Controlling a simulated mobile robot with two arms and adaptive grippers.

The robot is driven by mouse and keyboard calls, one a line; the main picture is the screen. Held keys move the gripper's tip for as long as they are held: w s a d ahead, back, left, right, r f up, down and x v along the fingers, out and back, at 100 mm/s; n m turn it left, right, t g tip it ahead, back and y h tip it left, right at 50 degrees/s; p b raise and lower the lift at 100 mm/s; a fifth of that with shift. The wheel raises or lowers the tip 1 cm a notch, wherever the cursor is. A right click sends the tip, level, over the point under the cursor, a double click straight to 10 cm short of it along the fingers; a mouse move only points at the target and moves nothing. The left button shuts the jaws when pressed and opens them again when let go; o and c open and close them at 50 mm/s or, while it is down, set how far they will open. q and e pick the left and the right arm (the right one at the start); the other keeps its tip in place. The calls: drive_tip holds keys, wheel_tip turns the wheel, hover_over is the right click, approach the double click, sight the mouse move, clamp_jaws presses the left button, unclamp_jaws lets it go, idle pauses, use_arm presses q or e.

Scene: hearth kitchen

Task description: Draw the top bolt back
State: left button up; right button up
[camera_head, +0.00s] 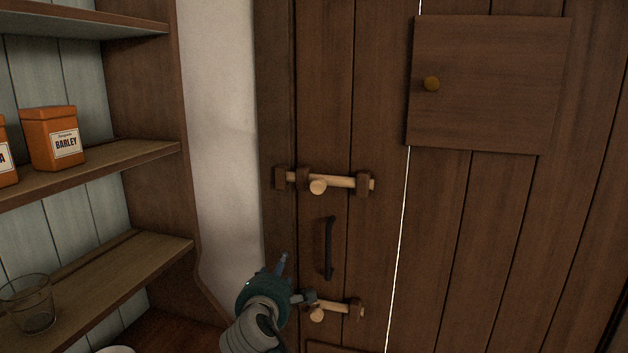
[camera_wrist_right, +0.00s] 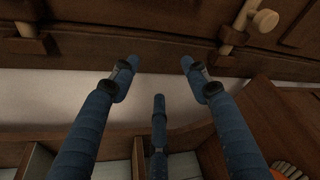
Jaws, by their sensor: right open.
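The top bolt (camera_head: 345,182) is a pale wooden rod lying level in dark brackets on the brown plank door. Its round knob (camera_head: 318,187) sits just right of the middle bracket. The rod's left end reaches the dark keeper (camera_head: 280,178) on the frame. My right gripper (camera_head: 296,279) is below and left of the top bolt, apart from it, with its fingers spread and empty. In the right wrist view its open fingers (camera_wrist_right: 155,80) show before the wall. A pale bolt knob (camera_wrist_right: 264,20) shows there at top right; I cannot tell which bolt. My left gripper is out of view.
A lower bolt (camera_head: 340,306) lies close beside my right gripper's fingers, which partly cover it. A dark door handle (camera_head: 329,248) stands between the bolts. A hatch (camera_head: 490,85) is at upper right. Shelves at left hold a barley tin (camera_head: 52,138) and a glass (camera_head: 30,303).

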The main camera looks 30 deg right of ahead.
sight(317, 187)
drive_tip(key=s+d+r+h, duration=0.2)
drive_tip(key=s+r, duration=0.2)
drive_tip(key=r, duration=0.6)
drive_tip(key=s+d+r+h, duration=0.15)
drive_tip(key=s+r, duration=0.25)
drive_tip(key=r, duration=0.6)
drive_tip(key=shift+m+h, duration=0.3)
drive_tip(key=shift+h, duration=0.05)
drive_tip(key=p+x, duration=0.3)
drive_tip(key=x, duration=0.3)
drive_tip(key=shift+w+d+f, duration=0.1)
drive_tip(key=shift+w+d, duration=0.1)
drive_tip(key=shift+w, duration=0.1)
drive_tip(key=p+x, duration=0.1)
drive_tip(key=x, duration=0.2)
drive_tip(key=shift+w+d+f+p, duration=0.1)
drive_tip(key=shift+w+d+p, duration=0.05)
drive_tip(key=shift+w+p, duration=0.15)
drive_tip(key=shift+w+d+f, duration=0.1)
drive_tip(key=shift+w+d, duration=0.15)
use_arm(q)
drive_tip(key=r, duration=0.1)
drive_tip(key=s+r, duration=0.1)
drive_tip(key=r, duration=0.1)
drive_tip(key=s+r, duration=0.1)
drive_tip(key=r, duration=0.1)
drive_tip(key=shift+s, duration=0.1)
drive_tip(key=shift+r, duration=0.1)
use_arm(e)
clamp_jaws()
